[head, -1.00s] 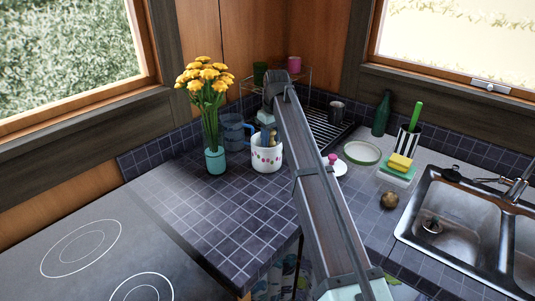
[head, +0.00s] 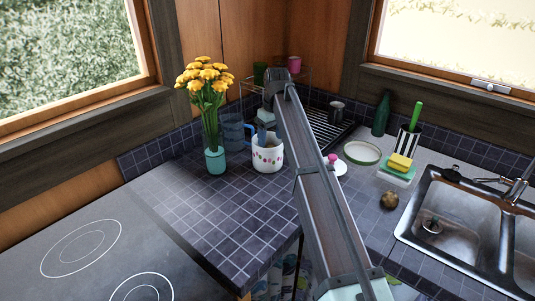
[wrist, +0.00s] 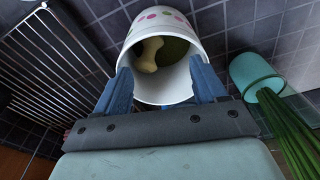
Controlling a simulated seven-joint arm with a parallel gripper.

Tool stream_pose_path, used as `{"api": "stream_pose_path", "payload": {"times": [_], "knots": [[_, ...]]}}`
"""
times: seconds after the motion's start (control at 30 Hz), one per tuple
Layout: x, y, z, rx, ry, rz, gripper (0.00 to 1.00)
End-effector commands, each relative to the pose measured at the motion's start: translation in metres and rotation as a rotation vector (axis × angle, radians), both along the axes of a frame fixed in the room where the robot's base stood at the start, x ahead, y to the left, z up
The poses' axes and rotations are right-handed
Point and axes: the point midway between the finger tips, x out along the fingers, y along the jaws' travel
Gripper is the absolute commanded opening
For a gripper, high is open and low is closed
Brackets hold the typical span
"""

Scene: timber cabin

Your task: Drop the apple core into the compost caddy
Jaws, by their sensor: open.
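The compost caddy (head: 267,158) is a white pot with coloured dots, standing upright and uncovered on the tiled counter. It also shows in the wrist view (wrist: 177,95), its mouth facing the camera. The pale apple core (wrist: 150,53) lies inside it, beside something dark green. My gripper (head: 264,136) is over the caddy's mouth. In the wrist view my gripper (wrist: 160,75) has its two blue fingers spread apart with nothing held between them. The head view does not show the apple core.
A teal vase (head: 215,160) of yellow flowers stands close left of the caddy. A wire dish rack (head: 328,128) is behind and right. A pink-knobbed lid (head: 334,165), a brown round object (head: 389,200) and the sink (head: 460,220) are to the right. The front counter is clear.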

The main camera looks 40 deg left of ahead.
Motion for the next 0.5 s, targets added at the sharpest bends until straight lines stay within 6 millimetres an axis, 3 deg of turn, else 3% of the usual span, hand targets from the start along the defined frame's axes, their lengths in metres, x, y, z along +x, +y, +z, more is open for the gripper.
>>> {"api": "stream_pose_path", "payload": {"times": [0.5], "knots": [[-0.001,-0.01,0.094,0.002,-0.001,0.0,0.71]]}}
